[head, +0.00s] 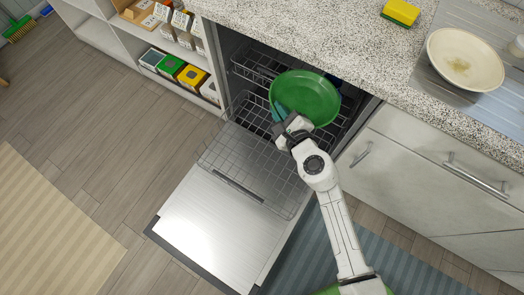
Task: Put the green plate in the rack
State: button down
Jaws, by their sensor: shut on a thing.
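The green plate (308,96) is held up at the opening of the dishwasher, its round face toward the camera. My gripper (285,122) is shut on the plate's lower left edge; its fingertips are partly hidden. The pulled-out wire rack (240,165) lies below and in front of the plate, over the open dishwasher door (212,230). An upper rack (258,66) shows behind the plate inside the machine. I cannot tell whether the plate touches either rack.
A granite counter (330,30) runs above the dishwasher. A cream plate (465,60) and a yellow-green sponge (401,12) are on it. Closed drawers (430,165) stand at right. Shelves with boxes (180,70) stand at left. Wooden floor (110,150) is clear.

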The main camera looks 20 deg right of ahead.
jog(key=shift+s+a+f, duration=0.1)
jog(key=shift+s+f, duration=0.15)
jog(key=s+a+f+m+g+y+b, duration=0.1)
jog(key=s+a+f+m+b, duration=0.1)
jog(key=f+b, duration=1.35)
jog(key=s+a+f+m+y+b, duration=0.1)
jog(key=s+a+f+b, duration=0.15)
jog(key=f+b, duration=1.35)
jog(key=w+f+b, duration=0.3)
jog(key=w+f, duration=0.1)
jog(key=f, duration=0.1)
jog(key=w+a+f+b, duration=0.1)
jog(key=w+f+b, duration=0.2)
jog(key=w+f, duration=0.2)
jog(key=w+f+b, duration=0.3)
jog(key=w+f, duration=0.2)
jog(key=f, duration=0.1)
jog(key=shift+a, duration=0.25)
jog(key=c, duration=1.2)
grip_release()
